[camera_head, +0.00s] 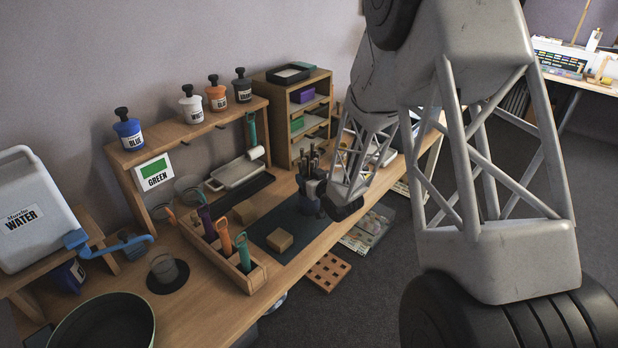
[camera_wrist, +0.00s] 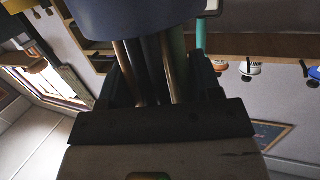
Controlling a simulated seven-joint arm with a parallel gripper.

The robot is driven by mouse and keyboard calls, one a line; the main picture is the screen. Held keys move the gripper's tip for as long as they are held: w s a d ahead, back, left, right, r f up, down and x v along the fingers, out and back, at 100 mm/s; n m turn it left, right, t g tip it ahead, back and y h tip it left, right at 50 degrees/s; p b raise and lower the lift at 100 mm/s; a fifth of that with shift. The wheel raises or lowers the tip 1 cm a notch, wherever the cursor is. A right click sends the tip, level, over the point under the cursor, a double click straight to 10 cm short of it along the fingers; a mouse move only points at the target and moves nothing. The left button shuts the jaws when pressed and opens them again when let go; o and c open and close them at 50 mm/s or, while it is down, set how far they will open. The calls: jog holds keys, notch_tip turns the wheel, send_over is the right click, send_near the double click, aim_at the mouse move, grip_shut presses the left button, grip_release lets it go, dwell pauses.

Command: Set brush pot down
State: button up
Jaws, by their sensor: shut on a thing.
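The brush pot (camera_head: 308,199) is a dark blue cup with several brush handles standing up out of it. It is near the far end of the dark blue mat (camera_head: 262,234), and I cannot tell whether its base touches the surface. My gripper (camera_head: 322,198) is shut on the pot from its right side. In the wrist view, which is upside down, the pot (camera_wrist: 130,18) fills the top, with its brush handles (camera_wrist: 150,65) hanging between my dark fingers (camera_wrist: 160,75). The exact contact of the fingers is hidden.
A wooden block (camera_head: 280,241) lies on the mat. A wooden tool holder (camera_head: 246,279) stands left of it. A water tank (camera_head: 35,215) and large bowl (camera_head: 105,322) are at the left. The bench's front edge is close.

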jog(key=shift+f, duration=0.15)
jog(key=o, duration=1.1)
jog(key=shift+s, duration=0.1)
jog(key=shift+s+d+r, duration=0.3)
jog(key=shift+s, duration=0.1)
jog(key=v, duration=1)
jog(key=shift+s, duration=0.35)
jog(key=shift+d, duration=0.15)
